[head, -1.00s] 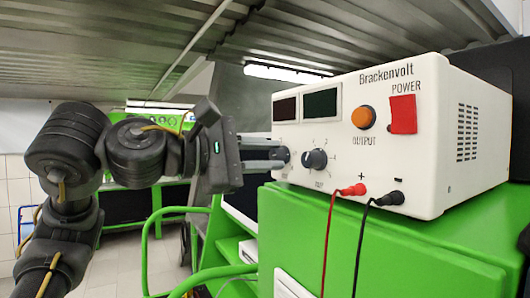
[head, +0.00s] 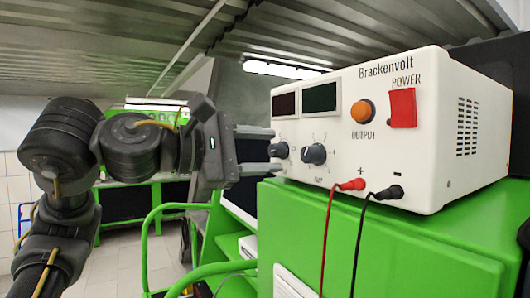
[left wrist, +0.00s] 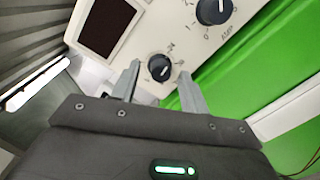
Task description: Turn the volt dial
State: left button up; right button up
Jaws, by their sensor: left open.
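The white Brackenvolt power supply (head: 440,160) stands on a green cabinet. Its small dark left dial (head: 278,150), which I take as the volt dial, sits below the left dark display; it also shows in the left wrist view (left wrist: 159,67). A larger dial (head: 314,154), marked AMP in the left wrist view (left wrist: 213,10), is to its right. My left gripper (head: 275,150) is open, its fingers above and below the small dial in the head view. In the left wrist view a fingertip is on each side of the dial, with gaps. My right gripper is not in view.
An orange output button (head: 362,114) and a red power switch (head: 402,108) are on the same panel. Red (head: 328,230) and black (head: 360,240) leads hang from the lower sockets over the green cabinet (head: 400,250). A green rail (head: 148,235) stands below my arm.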

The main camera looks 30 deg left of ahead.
pick_arm(q)
jog(key=b+v, duration=0.3)
jog(key=v, duration=0.7)
jog(key=shift+s+a+f, duration=0.1)
jog(key=shift+s+a, duration=0.05)
jog(key=shift+a, duration=0.05)
